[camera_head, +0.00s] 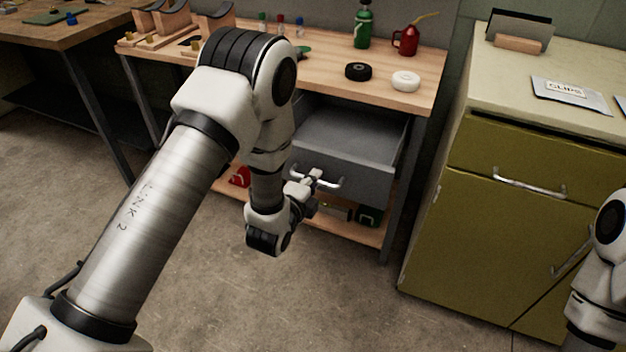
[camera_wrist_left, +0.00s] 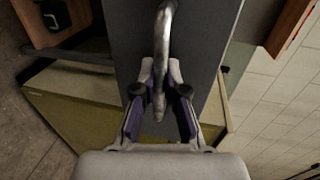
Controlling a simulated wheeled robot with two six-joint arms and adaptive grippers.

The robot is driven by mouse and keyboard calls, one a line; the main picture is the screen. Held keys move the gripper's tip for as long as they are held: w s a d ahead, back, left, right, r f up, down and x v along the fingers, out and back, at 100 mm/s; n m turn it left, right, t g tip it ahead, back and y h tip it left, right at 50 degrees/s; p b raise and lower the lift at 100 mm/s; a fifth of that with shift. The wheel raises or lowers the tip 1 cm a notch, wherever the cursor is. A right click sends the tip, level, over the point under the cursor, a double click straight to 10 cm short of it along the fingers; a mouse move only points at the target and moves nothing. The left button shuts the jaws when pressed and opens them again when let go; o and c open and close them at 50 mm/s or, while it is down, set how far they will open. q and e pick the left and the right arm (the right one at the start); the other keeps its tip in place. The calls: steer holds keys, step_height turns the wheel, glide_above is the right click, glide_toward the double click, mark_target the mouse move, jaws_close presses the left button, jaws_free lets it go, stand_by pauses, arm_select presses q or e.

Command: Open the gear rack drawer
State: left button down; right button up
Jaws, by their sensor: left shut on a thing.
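The grey drawer (camera_head: 349,150) hangs under the wooden workbench top and stands pulled out, with its empty-looking inside partly visible from above. Its curved metal handle (camera_head: 322,181) is on the front face. My left gripper (camera_head: 311,183) is at the handle, shut on it near its left part. In the left wrist view the handle (camera_wrist_left: 164,55) runs down between the two fingers of the left gripper (camera_wrist_left: 159,98), with the grey drawer front (camera_wrist_left: 198,45) behind it. My left arm hides the drawer's left side. My right arm shows at the right edge, its gripper out of frame.
The workbench top (camera_head: 430,73) carries a black roll (camera_head: 358,72), a white roll (camera_head: 405,81), a green bottle (camera_head: 363,28) and a red oil can (camera_head: 407,40). An olive cabinet (camera_head: 470,225) stands to the right. The floor (camera_head: 330,290) in front is clear.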

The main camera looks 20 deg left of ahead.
arm_select(q)
steer(key=c, duration=1.2)
jaws_free()
steer(key=shift+s, duration=0.1)
steer(key=v, duration=0.7)
steer(key=shift+s, duration=0.15)
